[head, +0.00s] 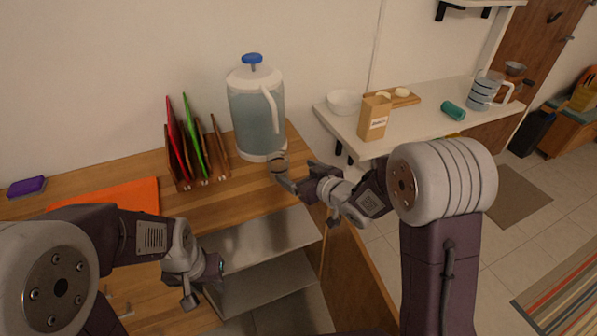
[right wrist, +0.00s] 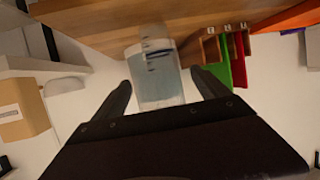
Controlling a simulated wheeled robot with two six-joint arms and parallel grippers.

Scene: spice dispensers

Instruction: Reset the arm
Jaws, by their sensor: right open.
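My left gripper (head: 198,283) is low at the front of the wooden counter, beside the grey metal shelves. Nothing shows in it, and its finger gap is unclear. My right gripper (head: 318,190) hangs past the counter's right end, in front of the jug. It is open; in the right wrist view its two fingers (right wrist: 162,88) stand apart. The clear jug (head: 257,112) with a white handle and blue knob stands upright on the counter. In the right wrist view the jug (right wrist: 156,62) appears beyond and between the fingers. A small round grey item (head: 277,161) shows at the jug's base; I cannot tell what it is.
A rack of coloured boards (head: 190,145) stands left of the jug. An orange cloth (head: 125,193) and a purple sponge (head: 27,186) lie further left. A white side counter (head: 430,100) holds a bowl (head: 344,102), carton (head: 374,118), teal cup (head: 453,110) and pitcher (head: 485,90).

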